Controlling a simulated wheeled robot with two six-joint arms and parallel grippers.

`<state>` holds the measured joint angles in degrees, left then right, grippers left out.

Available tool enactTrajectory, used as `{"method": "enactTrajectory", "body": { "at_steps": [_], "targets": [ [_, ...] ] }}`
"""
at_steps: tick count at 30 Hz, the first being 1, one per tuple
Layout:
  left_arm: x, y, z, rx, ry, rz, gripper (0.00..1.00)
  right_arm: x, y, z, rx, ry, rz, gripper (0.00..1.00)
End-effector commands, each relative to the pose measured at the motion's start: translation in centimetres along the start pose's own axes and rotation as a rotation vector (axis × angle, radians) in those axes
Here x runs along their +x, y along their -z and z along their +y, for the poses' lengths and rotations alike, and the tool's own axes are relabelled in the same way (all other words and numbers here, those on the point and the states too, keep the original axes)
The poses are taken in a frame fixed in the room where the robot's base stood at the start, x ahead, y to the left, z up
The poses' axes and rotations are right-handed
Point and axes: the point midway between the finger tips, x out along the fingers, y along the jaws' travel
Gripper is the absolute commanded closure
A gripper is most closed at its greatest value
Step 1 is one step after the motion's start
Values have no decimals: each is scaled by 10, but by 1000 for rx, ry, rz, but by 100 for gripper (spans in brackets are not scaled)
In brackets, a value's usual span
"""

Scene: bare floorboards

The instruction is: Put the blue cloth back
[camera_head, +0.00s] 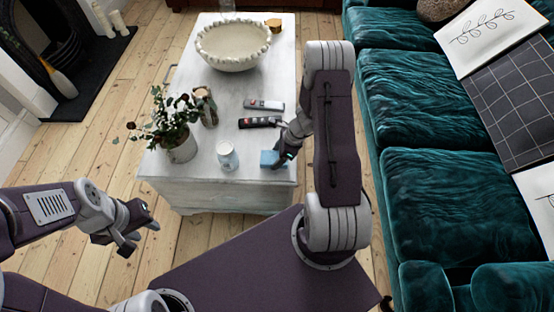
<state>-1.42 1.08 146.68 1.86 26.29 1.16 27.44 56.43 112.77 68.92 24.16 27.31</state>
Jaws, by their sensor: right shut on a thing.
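The blue cloth (269,159) is a small light-blue piece at the near right corner of the white coffee table. My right gripper (281,158) is at its right side, shut on it, and partly hides it. The cloth looks to be at the tabletop; whether it touches the wood I cannot tell. My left gripper (142,228) is over the floor at the lower left, apart from the table. Its fingers look spread, with nothing between them.
The coffee table (222,105) holds a white candle jar (227,156), a plant in a pot (179,143), a bottle (206,107), two remotes (264,104) (259,122) and a beaded bowl (232,46). A teal sofa (430,110) stands right. Floorboards (75,150) are clear at left.

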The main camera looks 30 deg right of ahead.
Motion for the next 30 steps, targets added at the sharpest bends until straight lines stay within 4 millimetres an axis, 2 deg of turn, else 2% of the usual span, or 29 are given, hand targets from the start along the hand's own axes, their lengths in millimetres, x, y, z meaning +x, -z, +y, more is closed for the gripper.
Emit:
{"method": "enactTrajectory", "body": {
  "at_steps": [1,2,4,11,12,13,14,23,26,30],
  "targets": [
    [9,-1,0,0,0,0,64,12,5,0,1,0,0,73],
    [9,-1,0,0,0,0,64,14,6,0,0,0,0,73],
    [7,-1,0,0,0,0,64,12,5,0,0,1,0,79],
    [10,-1,0,0,0,0,64,15,6,0,-1,1,0,79],
    [8,-1,0,0,0,0,64,13,6,0,-1,1,0,30],
    [8,-1,0,0,0,0,64,13,6,0,-1,1,0,21],
    [8,-1,0,0,0,0,64,13,6,0,-1,1,0,19],
    [5,-1,0,0,0,0,64,10,4,0,-1,1,0,19],
    [-3,0,0,0,0,0,64,-4,3,-1,0,4,0,19],
    [-23,2,0,0,0,0,64,-43,2,-2,0,6,1,19]
  ]
}}
